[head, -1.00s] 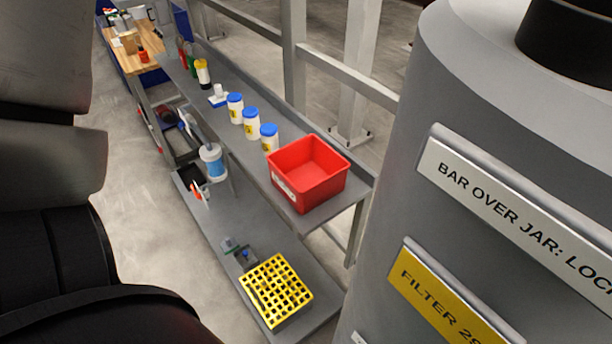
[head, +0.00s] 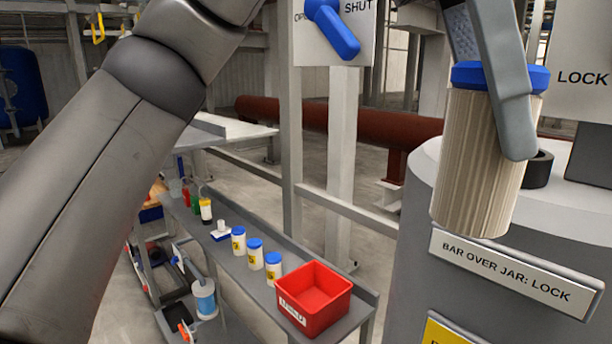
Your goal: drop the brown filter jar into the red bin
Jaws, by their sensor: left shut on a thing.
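The brown filter jar (head: 472,180) is a pleated beige-brown cylinder with a blue cap (head: 475,75). It hangs slightly tilted at the upper right of the head view. My left gripper (head: 500,110) comes down from the top edge and is shut on the jar near its cap. One finger lies across the near side; the other is mostly hidden. The red bin (head: 313,325) stands lower down, at the near end of a grey bench. It looks empty, and the jar is above and to the right of it in the picture. My right gripper is out of view.
A grey cylindrical housing (head: 415,270) with a "BAR OVER JAR: LOCK" plate stands behind and below the jar. Several blue-capped white jars (head: 255,252) line the bench (head: 355,312) left of the bin. A grey post (head: 292,120) and a blue-handled valve plate (head: 350,40) rise behind.

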